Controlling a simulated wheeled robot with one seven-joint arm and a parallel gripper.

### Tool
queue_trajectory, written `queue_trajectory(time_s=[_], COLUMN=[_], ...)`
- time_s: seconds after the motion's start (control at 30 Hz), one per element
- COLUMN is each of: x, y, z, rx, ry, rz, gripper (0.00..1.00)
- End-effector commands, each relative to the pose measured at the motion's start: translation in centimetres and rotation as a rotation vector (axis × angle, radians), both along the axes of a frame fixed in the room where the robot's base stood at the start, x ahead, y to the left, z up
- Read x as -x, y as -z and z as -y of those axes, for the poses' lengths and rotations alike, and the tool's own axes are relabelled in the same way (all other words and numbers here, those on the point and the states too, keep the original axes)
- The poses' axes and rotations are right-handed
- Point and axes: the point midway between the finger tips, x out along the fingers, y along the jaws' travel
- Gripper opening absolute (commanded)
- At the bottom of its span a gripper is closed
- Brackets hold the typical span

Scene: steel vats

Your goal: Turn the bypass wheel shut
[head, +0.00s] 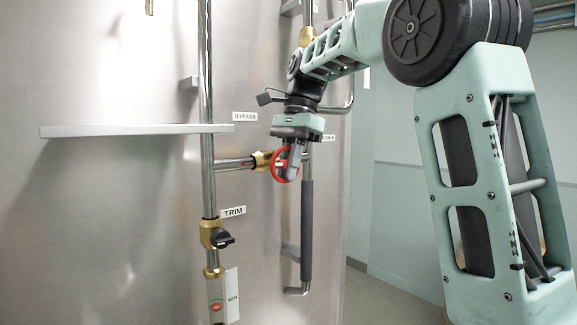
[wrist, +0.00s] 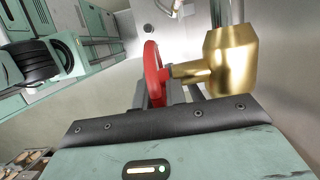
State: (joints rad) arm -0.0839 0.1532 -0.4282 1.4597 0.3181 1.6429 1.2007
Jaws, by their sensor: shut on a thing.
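The bypass wheel is a red handwheel (head: 275,164) on a brass valve body (head: 262,160), at the right end of a short horizontal pipe under the BYPASS label (head: 245,116). My gripper (head: 293,168) comes down from above and is shut on the wheel's rim. In the wrist view the red wheel (wrist: 152,72) is seen nearly edge-on between my fingers (wrist: 158,92), with the brass valve (wrist: 228,62) to its right. My fingers and gripper body hide part of the wheel. I cannot tell how far the wheel is turned.
A TRIM valve (head: 212,235) with a black knob (head: 224,239) sits lower left on the vertical pipe. A grey shelf bar (head: 135,131) juts from the steel vat at left. A dark-sleeved vertical pipe (head: 307,225) stands just right of the wheel. Floor at right is partly open.

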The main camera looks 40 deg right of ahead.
Motion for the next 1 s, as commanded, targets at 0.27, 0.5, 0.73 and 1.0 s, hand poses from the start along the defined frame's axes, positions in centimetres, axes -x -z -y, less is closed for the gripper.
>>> queue_trajectory(time_s=[0.27,0.5,0.73,1.0], x=[0.0,0.0,0.0,-0.1], y=[-0.1,-0.1,-0.1,-2.4], z=[0.0,0.0,0.0,0.0], rx=[-0.004,-0.003,-0.003,-0.002], ry=[0.001,0.001,0.0,-0.001], rz=[0.002,0.002,0.001,0.005], gripper=[0.0,0.35,0.35,0.35])
